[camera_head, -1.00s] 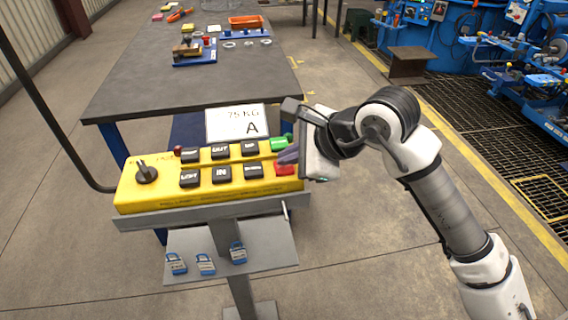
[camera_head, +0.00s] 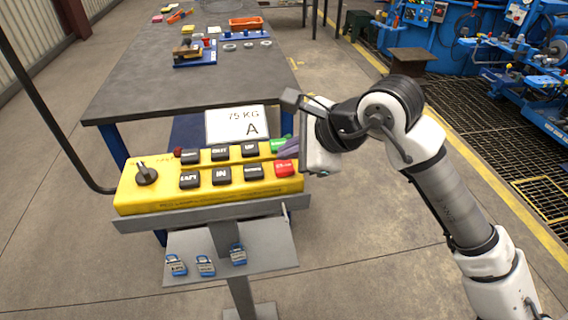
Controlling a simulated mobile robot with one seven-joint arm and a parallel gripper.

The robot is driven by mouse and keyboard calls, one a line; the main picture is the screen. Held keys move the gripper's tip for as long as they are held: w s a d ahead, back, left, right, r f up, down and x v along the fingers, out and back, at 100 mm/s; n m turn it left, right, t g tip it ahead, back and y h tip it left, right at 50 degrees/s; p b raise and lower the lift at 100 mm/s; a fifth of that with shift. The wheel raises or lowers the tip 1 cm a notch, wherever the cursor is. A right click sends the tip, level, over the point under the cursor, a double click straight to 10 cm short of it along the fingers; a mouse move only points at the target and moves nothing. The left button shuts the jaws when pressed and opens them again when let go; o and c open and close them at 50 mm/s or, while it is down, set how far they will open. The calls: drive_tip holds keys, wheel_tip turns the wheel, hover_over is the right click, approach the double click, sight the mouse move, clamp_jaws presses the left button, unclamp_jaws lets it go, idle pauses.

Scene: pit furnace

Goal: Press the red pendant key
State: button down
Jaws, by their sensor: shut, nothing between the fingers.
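The yellow pendant box (camera_head: 210,199) rests on a grey stand, with two rows of black keys and a black rotary knob (camera_head: 146,171) at left. The red key (camera_head: 285,168) is at the right end of the front row and shows fully.
A sign reading "75 KG A" (camera_head: 237,124) stands behind the box. A grey workbench (camera_head: 190,80) with small parts stands behind. Blue machinery (camera_head: 470,40) is at back right.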

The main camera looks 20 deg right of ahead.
sight(289, 168)
drive_tip(key=shift+r, duration=0.1)
drive_tip(key=shift+r+p, duration=0.85)
drive_tip(key=shift+r, duration=1.55)
